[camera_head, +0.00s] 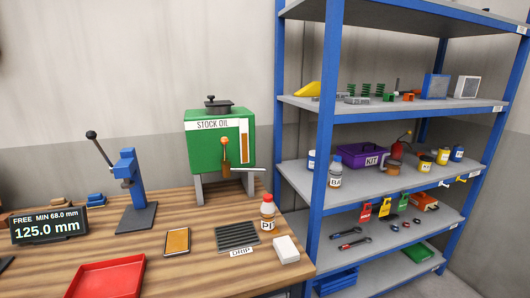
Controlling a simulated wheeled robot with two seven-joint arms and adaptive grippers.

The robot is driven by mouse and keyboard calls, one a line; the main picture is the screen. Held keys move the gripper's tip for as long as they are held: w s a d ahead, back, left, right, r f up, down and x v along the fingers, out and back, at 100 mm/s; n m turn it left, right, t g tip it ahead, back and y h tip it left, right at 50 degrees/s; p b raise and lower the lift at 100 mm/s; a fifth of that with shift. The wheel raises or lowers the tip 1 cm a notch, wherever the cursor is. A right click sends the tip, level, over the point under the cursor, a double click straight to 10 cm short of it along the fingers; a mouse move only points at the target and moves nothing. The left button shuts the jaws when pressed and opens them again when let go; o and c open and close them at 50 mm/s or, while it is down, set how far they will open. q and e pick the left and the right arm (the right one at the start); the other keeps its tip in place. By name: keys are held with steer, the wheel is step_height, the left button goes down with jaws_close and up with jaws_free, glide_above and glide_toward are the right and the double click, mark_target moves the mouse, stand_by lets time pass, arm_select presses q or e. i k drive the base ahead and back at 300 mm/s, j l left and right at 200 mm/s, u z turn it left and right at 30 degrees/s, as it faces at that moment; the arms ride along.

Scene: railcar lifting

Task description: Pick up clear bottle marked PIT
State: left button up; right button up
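A bottle with a red cap (267,211) stands upright on the wooden bench near its right end. Its white label shows letters that read like "PI"; the rest of the label turns out of sight. The lower part of the bottle looks brownish. It stands beside the dark ribbed drip tray (237,234) and behind a white block (286,250). Neither of my grippers is in view.
The green STOCK OIL tank (215,145) stands behind the bottle, its spout reaching toward it. A blue shelf post (325,130) rises close on the right. Another bottle (335,177) stands on the shelf. A red tray (107,279) and blue press (130,185) are left.

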mark_target(267, 210)
steer(key=k+z, duration=0.15)
steer(key=z, duration=0.2)
steer(key=k+l+z, duration=0.1)
steer(key=z, duration=0.25)
steer(key=k+l+z, duration=0.1)
steer(key=z, duration=0.25)
